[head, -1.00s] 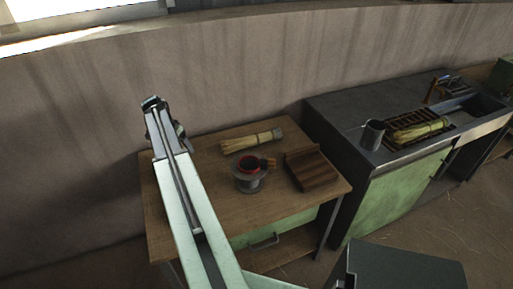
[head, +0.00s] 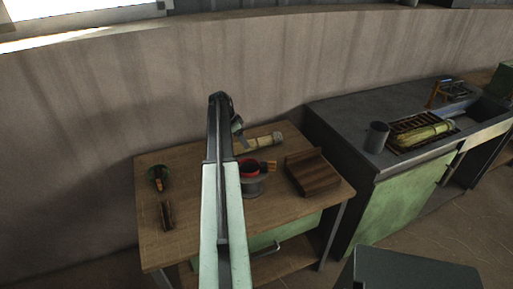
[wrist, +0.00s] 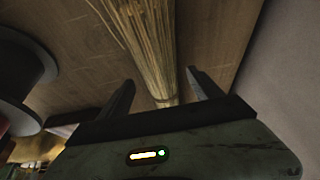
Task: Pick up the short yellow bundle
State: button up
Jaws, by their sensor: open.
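A short yellow bundle (head: 262,143) of straw lies at the back of the wooden table, its left part hidden behind my arm. In the wrist view the bundle (wrist: 150,40) runs from the top edge down between my fingers, with a thin tie near its lower end. My gripper (head: 237,128) is over the bundle's left part in the head view. In the wrist view my gripper (wrist: 160,80) is open, one finger on each side of the bundle, with gaps on both sides. I cannot tell how far above the table the fingertips are.
A grey spool with red inside (head: 252,182) stands close in front of the bundle. A brown wooden block (head: 313,173) is to its right. A small green item (head: 157,175) and a wooden piece (head: 167,216) lie left. A longer greenish-yellow bundle (head: 425,135) and grey cup (head: 376,137) are on the counter.

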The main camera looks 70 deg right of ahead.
jog(key=b+x, duration=0.3)
jog(key=x, duration=0.1)
jog(key=shift+w+a+f, duration=0.1)
jog(key=shift+f, duration=0.05)
jog(key=shift+f, duration=0.25)
jog(key=shift+c, duration=0.3)
jog(key=c, duration=1.4)
jog(key=shift+r, duration=0.15)
notch_tip(320, 180, up, 11)
jog(key=p, duration=1)
